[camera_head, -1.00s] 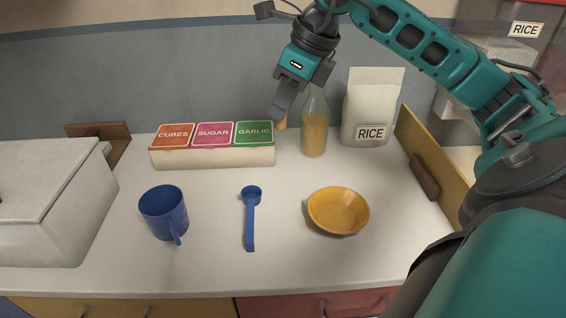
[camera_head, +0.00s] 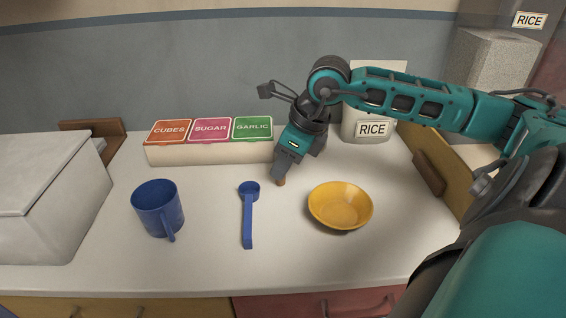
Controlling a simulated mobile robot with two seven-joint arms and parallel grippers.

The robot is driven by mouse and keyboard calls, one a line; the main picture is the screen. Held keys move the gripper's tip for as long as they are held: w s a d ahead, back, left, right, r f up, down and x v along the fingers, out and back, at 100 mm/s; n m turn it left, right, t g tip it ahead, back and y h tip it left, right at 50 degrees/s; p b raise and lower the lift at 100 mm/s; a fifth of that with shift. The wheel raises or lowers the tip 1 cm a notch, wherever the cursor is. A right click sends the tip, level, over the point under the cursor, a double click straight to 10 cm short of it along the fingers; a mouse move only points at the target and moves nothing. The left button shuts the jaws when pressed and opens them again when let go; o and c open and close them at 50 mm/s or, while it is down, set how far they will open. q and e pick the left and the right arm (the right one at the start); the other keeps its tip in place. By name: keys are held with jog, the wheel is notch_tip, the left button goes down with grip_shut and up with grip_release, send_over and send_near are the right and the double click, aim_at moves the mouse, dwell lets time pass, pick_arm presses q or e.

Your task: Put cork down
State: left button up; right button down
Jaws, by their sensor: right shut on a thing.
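The cork (camera_head: 281,182) is a small brown piece at the tip of my right gripper (camera_head: 280,174). The right gripper points down and is shut on it. The cork is at or just above the white counter (camera_head: 300,265), between the blue scoop and the yellow bowl; I cannot tell whether it touches. Most of the cork is hidden by the fingers. The glass bottle is hidden behind my right arm. My left gripper is not in view.
A blue scoop (camera_head: 248,215) lies left of the gripper, and a yellow bowl (camera_head: 341,207) stands to its right. A blue mug (camera_head: 158,209) stands further left. A spice box (camera_head: 205,152) and a rice bag (camera_head: 367,132) stand behind. The front counter strip is clear.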

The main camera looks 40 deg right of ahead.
jog(key=shift+f, duration=0.15)
jog(key=c, duration=1)
grip_release()
jog(key=shift+c, duration=0.2)
